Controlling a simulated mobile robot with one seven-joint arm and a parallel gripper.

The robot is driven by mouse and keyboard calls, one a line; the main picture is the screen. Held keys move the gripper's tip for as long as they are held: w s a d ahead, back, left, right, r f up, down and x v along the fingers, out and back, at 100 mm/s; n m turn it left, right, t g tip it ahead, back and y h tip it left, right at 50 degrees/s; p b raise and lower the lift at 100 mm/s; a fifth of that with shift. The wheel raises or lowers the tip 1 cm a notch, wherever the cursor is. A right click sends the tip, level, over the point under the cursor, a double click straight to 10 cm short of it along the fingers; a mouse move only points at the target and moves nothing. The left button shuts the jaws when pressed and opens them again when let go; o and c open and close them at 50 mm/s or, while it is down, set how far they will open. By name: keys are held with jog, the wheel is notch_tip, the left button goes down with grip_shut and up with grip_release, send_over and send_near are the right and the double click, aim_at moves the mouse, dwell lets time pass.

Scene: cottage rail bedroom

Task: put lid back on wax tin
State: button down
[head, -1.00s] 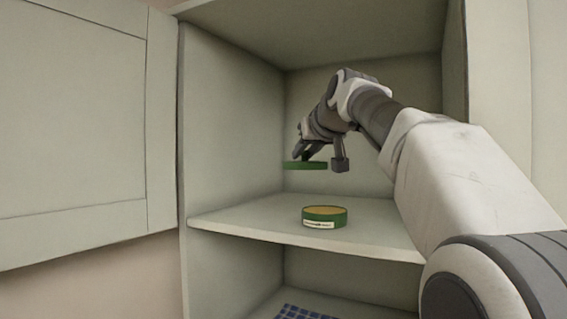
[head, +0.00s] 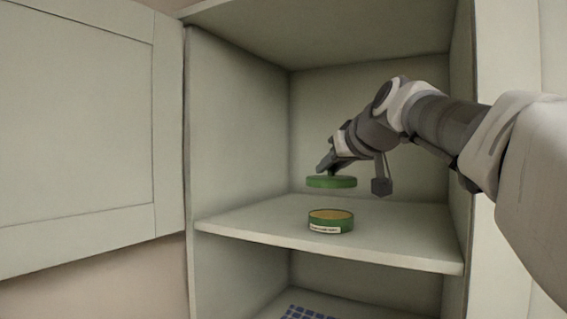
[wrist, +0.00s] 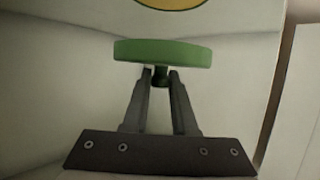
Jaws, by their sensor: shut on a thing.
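The wax tin (head: 331,222) stands upright and open on the cupboard's middle shelf, a round green tin with yellow-tan wax inside and a pale label on its front. The green lid (head: 331,182) hangs level in the air just above the tin, apart from it. My gripper (head: 328,168) is shut on the lid from above. In the wrist view the lid (wrist: 163,53) has a dark knob (wrist: 159,77) between the fingertips (wrist: 160,76). Part of the tin's yellow top (wrist: 172,3) shows at the upper edge there.
The shelf (head: 400,241) is otherwise bare around the tin. The cupboard's left side wall (head: 238,130) and back wall bound the space. An open door (head: 75,130) stands at the left. A blue checked item (head: 303,313) lies on the lower level.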

aim_at(331, 214)
jog(key=shift+f, duration=0.1)
notch_tip(331, 214, down, 6)
jog(key=b, duration=0.6)
jog(key=shift+f+b, duration=0.35)
jog(key=shift+b, duration=0.5)
dwell(2.3)
jog(key=c, duration=0.6)
grip_release()
jog(key=b+v, duration=0.1)
jog(key=v, duration=1.6)
jog(key=shift+s+d+r, duration=0.1)
jog(key=shift+s+r, duration=0.05)
jog(key=shift+r, duration=0.05)
